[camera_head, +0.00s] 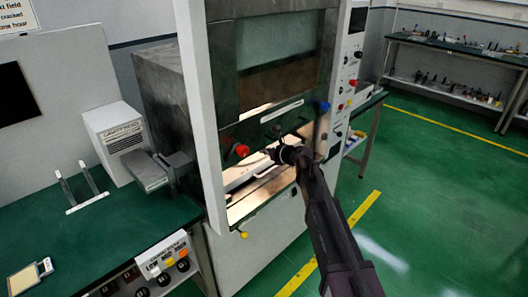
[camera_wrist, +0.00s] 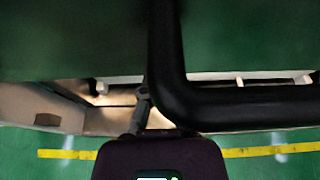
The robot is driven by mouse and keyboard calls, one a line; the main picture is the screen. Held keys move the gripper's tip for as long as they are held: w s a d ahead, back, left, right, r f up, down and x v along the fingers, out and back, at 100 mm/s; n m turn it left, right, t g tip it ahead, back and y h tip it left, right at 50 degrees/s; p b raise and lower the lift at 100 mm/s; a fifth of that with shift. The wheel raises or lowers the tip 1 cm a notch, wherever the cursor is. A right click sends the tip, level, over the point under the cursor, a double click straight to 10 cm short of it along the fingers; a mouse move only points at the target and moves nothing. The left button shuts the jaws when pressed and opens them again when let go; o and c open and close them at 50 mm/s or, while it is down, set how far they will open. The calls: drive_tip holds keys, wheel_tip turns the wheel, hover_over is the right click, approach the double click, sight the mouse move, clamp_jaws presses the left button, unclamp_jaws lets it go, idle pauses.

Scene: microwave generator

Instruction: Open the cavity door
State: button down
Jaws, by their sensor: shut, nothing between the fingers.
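The cavity door (camera_head: 285,84) is a dark framed panel with a window on the front of a tall cabinet. A bright gap (camera_head: 262,187) shows below the door, with a lit surface inside. My gripper (camera_head: 279,153) is in front of this gap, below the door. It is shut, and nothing shows held in it. In the wrist view a thick black bent bar (camera_wrist: 166,70) runs down and turns right, close to the camera. I cannot tell whether my gripper touches it. My arm hides part of the gap and the cabinet's lower front.
A red knob (camera_head: 242,151) and a blue knob (camera_head: 324,106) flank the opening. A control column (camera_head: 347,85) stands on the right. A green bench (camera_head: 110,235) with a button box (camera_head: 170,264) is on the left. Green floor on the right is clear.

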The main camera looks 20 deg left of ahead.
wheel_tip(320, 180, up, 24)
drive_tip(key=p, duration=2.2)
drive_tip(key=shift+f, duration=0.2)
drive_tip(key=shift+s+d+p, duration=0.1)
drive_tip(key=shift+p, duration=0.2)
drive_tip(key=p, duration=0.3)
approach(261, 91)
drive_tip(key=shift+s+d+r, duration=0.15)
drive_tip(key=shift+d+r, duration=0.05)
drive_tip(key=shift+d, duration=0.3)
